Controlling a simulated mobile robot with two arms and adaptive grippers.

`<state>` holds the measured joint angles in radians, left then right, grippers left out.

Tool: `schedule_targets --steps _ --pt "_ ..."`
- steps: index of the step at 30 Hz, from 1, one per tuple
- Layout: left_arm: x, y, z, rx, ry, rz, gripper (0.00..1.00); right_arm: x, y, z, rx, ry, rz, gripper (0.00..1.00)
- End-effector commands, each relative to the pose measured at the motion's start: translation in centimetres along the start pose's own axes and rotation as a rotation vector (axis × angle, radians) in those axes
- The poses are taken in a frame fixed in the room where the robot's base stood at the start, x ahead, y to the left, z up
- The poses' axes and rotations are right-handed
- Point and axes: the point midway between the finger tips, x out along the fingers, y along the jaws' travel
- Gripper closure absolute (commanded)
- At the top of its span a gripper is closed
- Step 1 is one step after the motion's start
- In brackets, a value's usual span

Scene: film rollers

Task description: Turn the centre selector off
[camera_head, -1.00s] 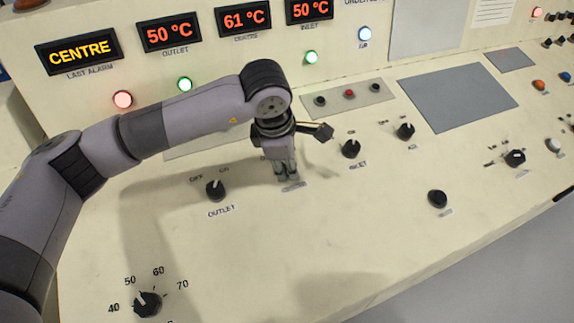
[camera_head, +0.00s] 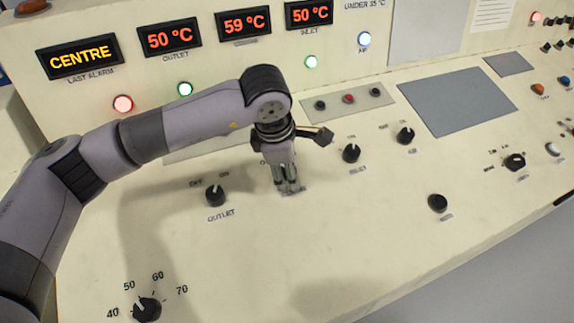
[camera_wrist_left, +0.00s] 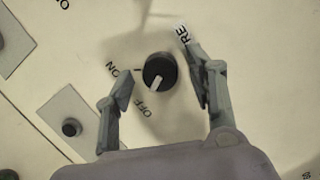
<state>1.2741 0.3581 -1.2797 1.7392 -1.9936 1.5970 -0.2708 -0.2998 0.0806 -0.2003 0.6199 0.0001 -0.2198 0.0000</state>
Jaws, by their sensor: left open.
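The centre selector (camera_wrist_left: 160,70) is a round black knob with a white pointer in the left wrist view. Its pointer is turned toward the OFF mark, and the ON mark lies to the left. My left gripper (camera_head: 288,187) is open, its fingers on either side of the knob and apart from it. In the head view this gripper hides the knob on the panel. My right gripper is not in view.
The outlet knob (camera_head: 215,195) stands left of my gripper and the inlet knob (camera_head: 351,153) to its right. A temperature dial (camera_head: 147,309) is at the front left. A red lamp (camera_head: 123,103) is lit below the yellow CENTRE alarm display (camera_head: 80,58). The front panel is clear.

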Motion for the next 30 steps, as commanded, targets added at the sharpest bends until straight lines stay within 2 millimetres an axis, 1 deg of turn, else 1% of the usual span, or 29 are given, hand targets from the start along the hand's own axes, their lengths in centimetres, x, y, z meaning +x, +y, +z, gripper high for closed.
schedule_targets --steps 2,5,8,15,18,21,24,30 --pt "-0.2 0.0 0.0 0.0 0.0 0.001 0.49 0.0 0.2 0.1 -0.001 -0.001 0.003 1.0" --pt "-1.2 0.1 0.0 0.001 -0.001 0.003 0.49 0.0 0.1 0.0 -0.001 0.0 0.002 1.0" --pt "-3.0 0.1 0.0 0.001 -0.002 0.005 0.49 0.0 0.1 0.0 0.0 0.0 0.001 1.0" --pt "-8.2 0.1 0.0 0.001 -0.001 0.005 0.49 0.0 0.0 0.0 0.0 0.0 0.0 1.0" --pt "-9.9 0.1 0.0 0.0 0.0 0.004 0.49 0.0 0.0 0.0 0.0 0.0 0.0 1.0" --pt "-11.1 0.1 0.0 0.0 -0.001 0.003 0.49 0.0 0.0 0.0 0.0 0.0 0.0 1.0" --pt "-11.8 0.0 0.0 0.0 0.0 0.0 0.49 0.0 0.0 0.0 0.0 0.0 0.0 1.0" --pt "-12.0 0.0 0.0 0.0 0.0 -0.001 0.49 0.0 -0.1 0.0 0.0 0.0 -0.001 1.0"
